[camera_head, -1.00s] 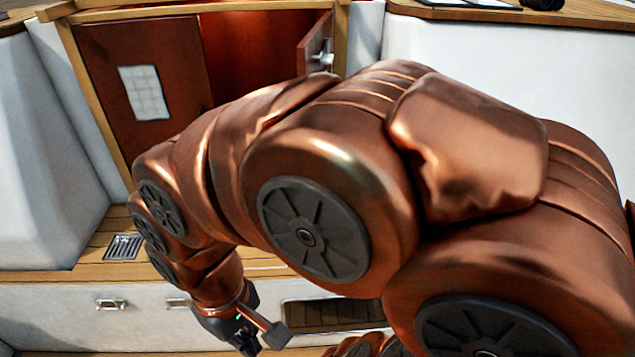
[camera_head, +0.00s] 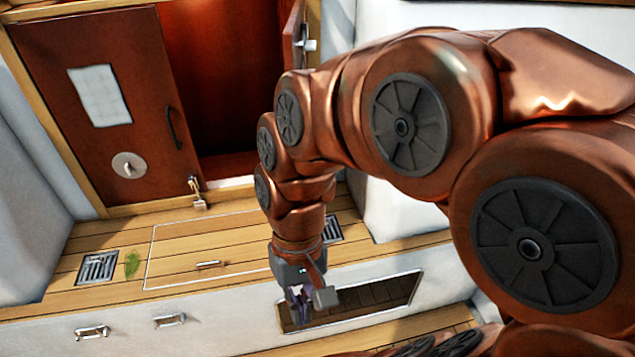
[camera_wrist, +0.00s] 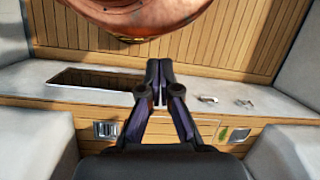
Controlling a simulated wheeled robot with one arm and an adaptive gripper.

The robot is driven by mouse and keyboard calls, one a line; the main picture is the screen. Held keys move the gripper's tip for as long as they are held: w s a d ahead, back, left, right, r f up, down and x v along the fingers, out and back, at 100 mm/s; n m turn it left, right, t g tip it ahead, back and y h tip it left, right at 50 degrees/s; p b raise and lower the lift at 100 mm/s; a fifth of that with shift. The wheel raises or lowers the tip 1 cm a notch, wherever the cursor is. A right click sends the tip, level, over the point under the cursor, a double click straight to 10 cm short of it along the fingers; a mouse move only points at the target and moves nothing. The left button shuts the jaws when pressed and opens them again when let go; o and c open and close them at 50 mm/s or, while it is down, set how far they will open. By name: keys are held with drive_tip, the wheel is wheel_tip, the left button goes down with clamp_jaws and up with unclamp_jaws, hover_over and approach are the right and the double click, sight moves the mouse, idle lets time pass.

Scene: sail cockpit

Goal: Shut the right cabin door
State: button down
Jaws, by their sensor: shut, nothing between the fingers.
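The right cabin door (camera_head: 293,40) stands open at the right side of the doorway, seen nearly edge-on, with a pale metal latch (camera_head: 306,44) on it. My arm hides its lower part. The left cabin door (camera_head: 110,105) is reddish brown and fills the left side of the doorway, with a white sheet, a round disc and a dark handle. My gripper (camera_head: 301,310) is shut and empty, pointing down in front of the cockpit step, well below and in front of the right door. In the wrist view the gripper (camera_wrist: 160,68) also shows with its fingertips together.
A brass padlock (camera_head: 199,200) hangs at the sill beside the left door. A wooden ledge (camera_head: 180,235) with a hatch and drain grates lies before the doorway. Below it is a dark recess (camera_head: 390,298). White walls flank both sides.

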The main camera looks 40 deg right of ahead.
drive_tip(key=w+d+m+t+y+b, duration=0.1)
drive_tip(key=w+d+m+y+b, duration=0.15)
drive_tip(key=w+m+y, duration=0.5)
drive_tip(key=w+d+m+t+y+b, duration=0.1)
drive_tip(key=w+d+m+t+y, duration=0.2)
drive_tip(key=w, duration=0.7)
drive_tip(key=w+d+f+m+t+y+b, duration=0.1)
drive_tip(key=d+f+m+t, duration=0.2)
drive_tip(key=d, duration=0.6)
drive_tip(key=d+f+m+t+b, duration=0.1)
drive_tip(key=d+m+t, duration=0.2)
drive_tip(key=d+m, duration=0.45)
drive_tip(key=w+d+f+m+t+y, duration=0.15)
drive_tip(key=d+t, duration=0.25)
drive_tip(key=d, duration=0.6)
drive_tip(key=p+x, duration=0.1)
drive_tip(key=x, duration=1.2)
drive_tip(key=shift+a+f+m+h, duration=0.15)
drive_tip(key=shift+f+m+h, duration=0.15)
drive_tip(key=shift+f+m, duration=0.2)
drive_tip(key=shift+w, duration=0.15)
